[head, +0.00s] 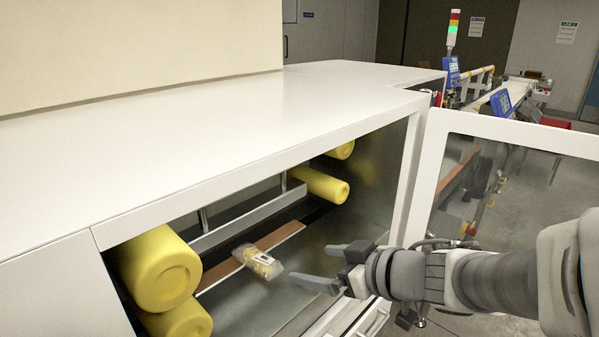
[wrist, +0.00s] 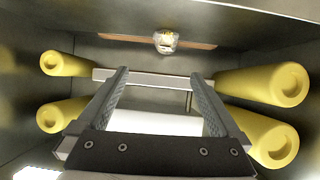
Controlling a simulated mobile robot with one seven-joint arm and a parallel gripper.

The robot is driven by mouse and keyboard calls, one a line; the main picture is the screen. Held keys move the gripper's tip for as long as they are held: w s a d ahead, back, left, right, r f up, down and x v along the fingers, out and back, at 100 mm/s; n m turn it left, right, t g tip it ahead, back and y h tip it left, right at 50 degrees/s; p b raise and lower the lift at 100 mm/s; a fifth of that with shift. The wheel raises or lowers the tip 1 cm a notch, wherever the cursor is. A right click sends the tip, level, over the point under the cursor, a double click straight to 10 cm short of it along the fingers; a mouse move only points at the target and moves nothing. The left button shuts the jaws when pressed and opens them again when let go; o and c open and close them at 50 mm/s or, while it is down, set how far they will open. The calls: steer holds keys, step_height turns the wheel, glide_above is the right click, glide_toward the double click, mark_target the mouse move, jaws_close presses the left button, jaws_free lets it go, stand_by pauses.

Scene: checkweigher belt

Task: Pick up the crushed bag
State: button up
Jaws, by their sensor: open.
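The crushed bag (head: 258,262), a small clear packet with yellow contents and a pale label, lies inside the open machine bay. It lies by a brown strip on the bay floor. My gripper (head: 309,262) reaches in from the right with its fingers apart and pointing toward the bag. The fingers are empty, and a gap shows between them and the bag. In the wrist view the bag (wrist: 166,41) is beyond the tips of my gripper (wrist: 160,75), near the top centre. Nothing hides it there.
Yellow rollers (head: 160,268) stand at the left of the bay, and another yellow roller (head: 322,186) sits at its far right. A metal bar (head: 245,218) runs behind the bag. The white cabinet top (head: 250,110) overhangs the bay. An open framed clear door (head: 432,170) stands at the right.

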mark_target(263, 259)
steer(key=shift+w+a+f+g+p, duration=0.15)
steer(key=shift+w+a+f+p, duration=0.2)
steer(key=shift+a, duration=0.25)
steer(key=shift+w+a+f+g+p, duration=0.15)
steer(key=shift+a+f+p, duration=0.1)
steer(key=shift+a+f, duration=0.25)
steer(key=shift+w+a+r+p, duration=0.1)
steer(key=shift+w+a+p, duration=0.15)
steer(key=shift+p, duration=0.15)
steer(key=p+x, duration=0.3)
steer(key=shift+w+a+p, duration=0.15)
steer(key=shift+a+p, duration=0.1)
steer(key=shift+p, duration=0.05)
steer(key=x, duration=0.2)
steer(key=b+x, duration=0.1)
steer(key=x, duration=0.2)
steer(key=shift+d+f, duration=0.1)
steer(key=shift+f, duration=0.2)
steer(key=shift+r+b+x, duration=0.15)
steer(key=shift+b+x, duration=0.15)
steer(key=shift+x, duration=1.1)
steer(key=shift+r+b+x, duration=0.1)
steer(key=shift+b+x, duration=0.15)
steer(key=shift+x, duration=1.1)
steer(key=shift+w, duration=0.15)
